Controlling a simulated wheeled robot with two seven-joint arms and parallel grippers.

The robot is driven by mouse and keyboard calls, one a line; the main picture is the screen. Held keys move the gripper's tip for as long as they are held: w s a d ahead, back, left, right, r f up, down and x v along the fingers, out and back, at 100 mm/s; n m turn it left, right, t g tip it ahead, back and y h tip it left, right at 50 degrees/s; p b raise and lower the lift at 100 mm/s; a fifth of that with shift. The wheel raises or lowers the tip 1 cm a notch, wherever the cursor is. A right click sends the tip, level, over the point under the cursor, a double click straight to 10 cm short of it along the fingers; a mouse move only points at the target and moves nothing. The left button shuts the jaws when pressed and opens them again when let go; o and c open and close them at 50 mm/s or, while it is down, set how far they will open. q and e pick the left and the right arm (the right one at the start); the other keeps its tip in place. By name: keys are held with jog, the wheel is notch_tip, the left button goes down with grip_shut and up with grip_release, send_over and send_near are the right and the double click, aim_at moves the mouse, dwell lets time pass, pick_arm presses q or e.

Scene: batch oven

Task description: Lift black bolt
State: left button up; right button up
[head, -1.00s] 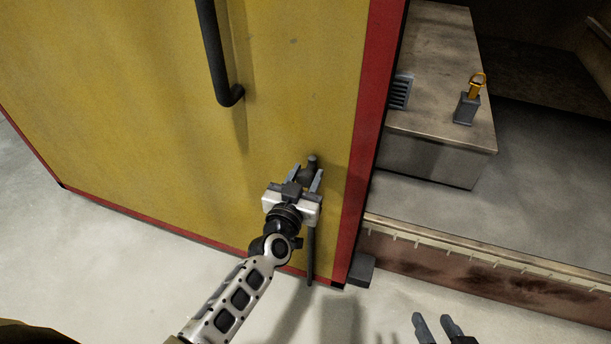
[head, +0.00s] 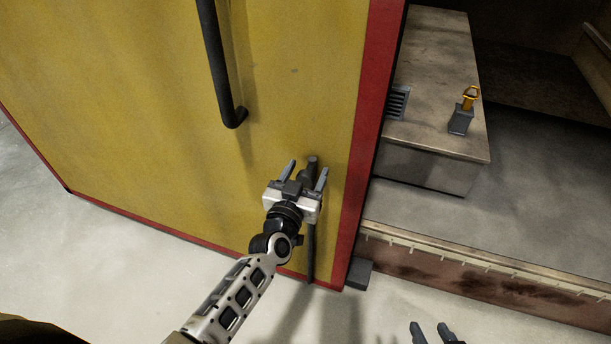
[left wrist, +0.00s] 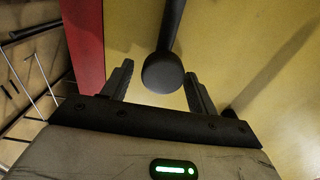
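The black bolt (head: 311,240) is a thin upright rod with a knob at its top, low on the yellow door near its red edge. In the left wrist view the bolt's rounded knob (left wrist: 163,73) lies between the two fingers, with a gap on both sides. My left gripper (head: 307,174) is open around the top of the bolt and does not appear to touch it. My right gripper (head: 432,331) shows only its fingertips at the bottom edge, apart from each other, with nothing seen between them.
The yellow door (head: 150,110) has a long black handle (head: 218,65) above the bolt. To the right is the oven opening with a metal block (head: 435,90) carrying a grey and yellow fitting (head: 462,118). A small dark block (head: 359,274) sits on the floor by the door corner.

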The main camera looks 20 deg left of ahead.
pick_arm(q)
jog(key=shift+f, duration=0.2)
jog(key=shift+s, duration=0.1)
jog(key=shift+s, duration=0.3)
jog(key=s, duration=1.5)
jog(key=shift+a, duration=0.25)
jog(key=shift+s, duration=0.1)
jog(key=s+d+f+m+g+h, duration=0.2)
jog(key=s+f+g, duration=0.3)
jog(key=s+g, duration=0.2)
jog(key=shift+s+g+h, duration=0.3)
jog(key=shift+s, duration=0.2)
jog(key=shift+f, duration=0.1)
